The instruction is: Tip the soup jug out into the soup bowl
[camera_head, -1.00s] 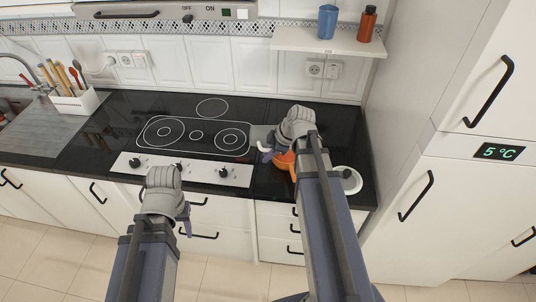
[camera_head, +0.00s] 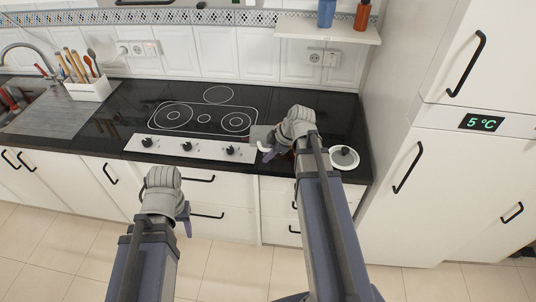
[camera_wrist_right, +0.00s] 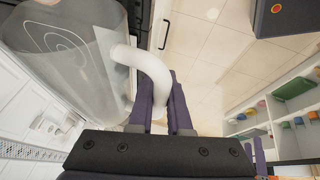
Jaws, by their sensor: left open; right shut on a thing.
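The soup jug (camera_wrist_right: 75,50) is clear and glassy with a white handle (camera_wrist_right: 150,72) in the right wrist view. My right gripper (camera_wrist_right: 160,108) is shut on that handle. In the head view, the jug (camera_head: 262,135) shows as a grey translucent shape left of my right gripper (camera_head: 273,150), over the counter beside the hob. A round white dish (camera_head: 344,158) with a grey centre stands right of my right arm; I cannot tell if it is the soup bowl. A dark reddish thing (camera_head: 285,145) is mostly hidden by my right wrist. My left gripper (camera_head: 184,217) is open and empty before the drawers.
The black hob (camera_head: 200,117) with its knob panel (camera_head: 190,147) lies left of the jug. A utensil holder (camera_head: 88,90) and the sink (camera_head: 22,98) are further left. A tall white fridge (camera_head: 405,160) bounds the counter at right. A shelf with bottles (camera_head: 327,32) hangs above.

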